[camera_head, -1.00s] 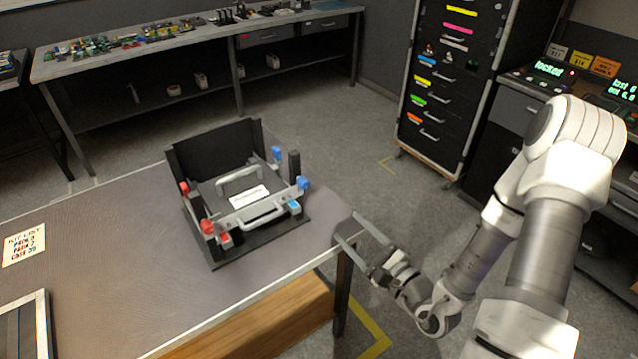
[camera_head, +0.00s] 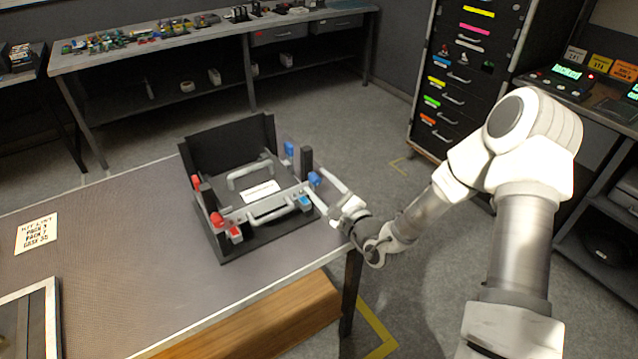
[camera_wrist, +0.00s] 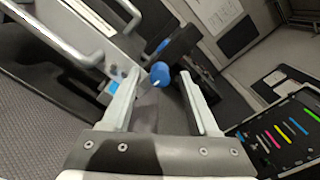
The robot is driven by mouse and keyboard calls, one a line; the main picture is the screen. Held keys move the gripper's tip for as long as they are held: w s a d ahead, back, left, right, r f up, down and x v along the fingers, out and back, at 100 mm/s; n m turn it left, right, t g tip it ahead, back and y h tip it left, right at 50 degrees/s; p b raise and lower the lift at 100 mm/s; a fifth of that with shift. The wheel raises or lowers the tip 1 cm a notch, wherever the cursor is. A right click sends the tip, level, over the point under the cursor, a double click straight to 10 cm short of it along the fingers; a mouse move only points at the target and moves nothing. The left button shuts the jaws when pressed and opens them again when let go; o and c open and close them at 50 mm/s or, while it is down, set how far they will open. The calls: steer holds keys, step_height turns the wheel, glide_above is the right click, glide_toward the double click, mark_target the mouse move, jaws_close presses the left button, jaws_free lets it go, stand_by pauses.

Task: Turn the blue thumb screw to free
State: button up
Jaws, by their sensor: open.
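A black dock (camera_head: 243,247) on the table holds a grey case with handles (camera_head: 250,174). Blue parts sit on its right side: a blue knob at the front right post (camera_head: 314,179), a blue block farther back (camera_head: 289,149) and a blue latch-like piece on the front (camera_head: 304,201). In the wrist view the round blue knob (camera_wrist: 160,74), seemingly the thumb screw, appears between my fingertips, with a pale mark on its face. My gripper (camera_head: 320,186) is open at the dock's front right corner; its fingers flank the knob (camera_wrist: 158,82). I cannot tell whether they touch it.
Red knobs (camera_head: 217,219) sit on the dock's left side. A kit list card (camera_head: 36,234) and a framed tray (camera_head: 52,310) lie at the table's left. The table between is clear. A drawer cabinet (camera_head: 462,75) stands behind at the right.

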steer(key=shift+w+a, duration=0.2)
steer(key=shift+w, duration=0.1)
jaws_close()
